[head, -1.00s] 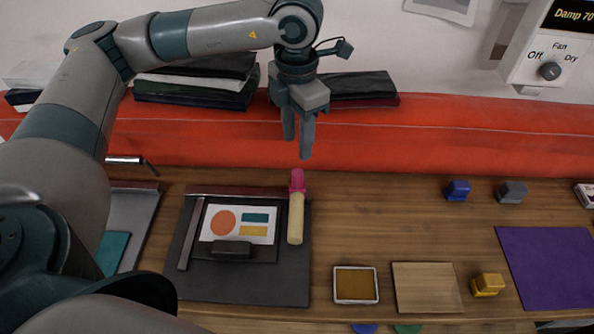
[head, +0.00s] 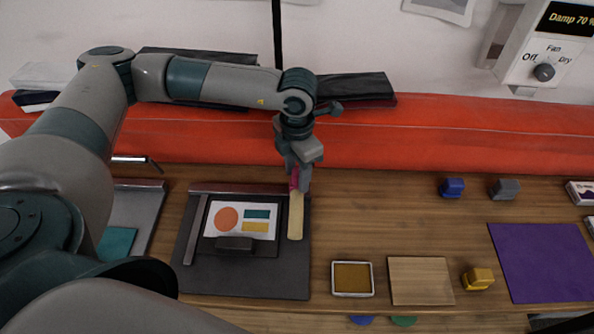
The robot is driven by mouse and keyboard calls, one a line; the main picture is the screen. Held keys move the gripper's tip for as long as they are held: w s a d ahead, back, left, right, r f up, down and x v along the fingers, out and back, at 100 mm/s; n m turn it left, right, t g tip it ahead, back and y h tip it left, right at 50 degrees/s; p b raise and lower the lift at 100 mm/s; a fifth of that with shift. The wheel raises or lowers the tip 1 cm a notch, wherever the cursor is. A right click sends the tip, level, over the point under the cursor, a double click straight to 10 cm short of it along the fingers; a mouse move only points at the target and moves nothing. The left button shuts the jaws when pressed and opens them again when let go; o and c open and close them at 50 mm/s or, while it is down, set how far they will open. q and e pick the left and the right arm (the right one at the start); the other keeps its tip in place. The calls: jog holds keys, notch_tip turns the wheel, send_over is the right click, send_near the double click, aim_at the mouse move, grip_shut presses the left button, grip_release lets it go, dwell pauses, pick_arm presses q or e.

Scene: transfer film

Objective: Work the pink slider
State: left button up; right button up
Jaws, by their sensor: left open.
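The pink slider (head: 294,181) is a small pink piece at the far end of a cream-coloured bar (head: 296,218). The bar lies along the right side of a dark board (head: 245,284). My left gripper (head: 298,184) points down at the pink piece, and its fingers partly hide it. It is open, with its fingertips close beside the pink piece; I cannot tell whether they touch it. My right gripper is not in view.
A white card with coloured shapes (head: 241,219) lies on the dark board. An ochre pad (head: 352,279), a wooden block (head: 421,281), a yellow stamp (head: 478,279) and a purple mat (head: 543,262) stand to the right. A red bolster (head: 450,135) runs along the back.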

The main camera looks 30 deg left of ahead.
pick_arm(q)
jog(key=shift+c, duration=0.6)
grip_shut()
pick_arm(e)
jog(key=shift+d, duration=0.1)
pick_arm(q)
jog(key=shift+a, duration=0.15)
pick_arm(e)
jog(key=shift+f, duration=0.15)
